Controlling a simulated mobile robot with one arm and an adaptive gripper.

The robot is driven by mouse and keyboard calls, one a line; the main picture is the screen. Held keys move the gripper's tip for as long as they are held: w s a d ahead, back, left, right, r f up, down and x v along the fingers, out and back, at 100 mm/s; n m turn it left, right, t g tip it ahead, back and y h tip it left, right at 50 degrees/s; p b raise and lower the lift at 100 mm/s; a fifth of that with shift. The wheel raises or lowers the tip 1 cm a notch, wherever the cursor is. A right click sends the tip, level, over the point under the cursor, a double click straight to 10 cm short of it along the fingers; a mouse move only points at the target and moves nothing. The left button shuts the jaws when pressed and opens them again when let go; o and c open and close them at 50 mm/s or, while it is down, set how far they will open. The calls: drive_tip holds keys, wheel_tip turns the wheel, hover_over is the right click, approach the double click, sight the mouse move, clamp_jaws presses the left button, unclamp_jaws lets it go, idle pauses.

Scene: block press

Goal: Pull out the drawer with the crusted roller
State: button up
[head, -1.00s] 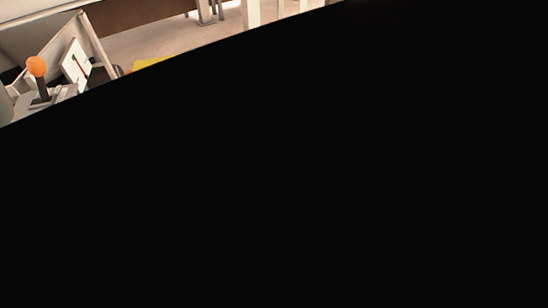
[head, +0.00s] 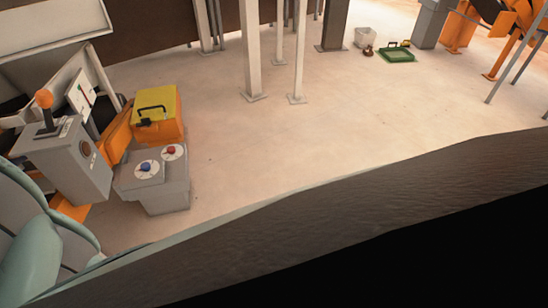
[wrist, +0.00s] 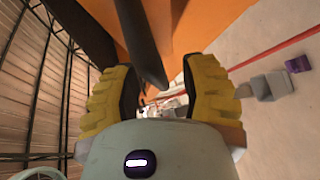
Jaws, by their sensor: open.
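My gripper (wrist: 160,98) shows in the wrist view with its two yellow ridged fingers apart. A dark bar (wrist: 141,40) reaches down from the top edge into the space between the fingers. I cannot tell whether it touches either finger. An orange surface (wrist: 185,30) lies behind the bar. I cannot tell whether the bar or the orange surface belongs to a drawer. No crusted roller can be made out in either view. The gripper does not show in the head view.
In the head view, a grey cabinet with an orange-knobbed lever (head: 44,100), a grey box with blue and red knobs (head: 158,178) and a yellow toolbox (head: 160,118) stand left. A green tray (head: 397,55) lies far back. Dark material covers the lower front. Mid-floor is clear except posts.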

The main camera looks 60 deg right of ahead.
clamp_jaws()
idle(0.4)
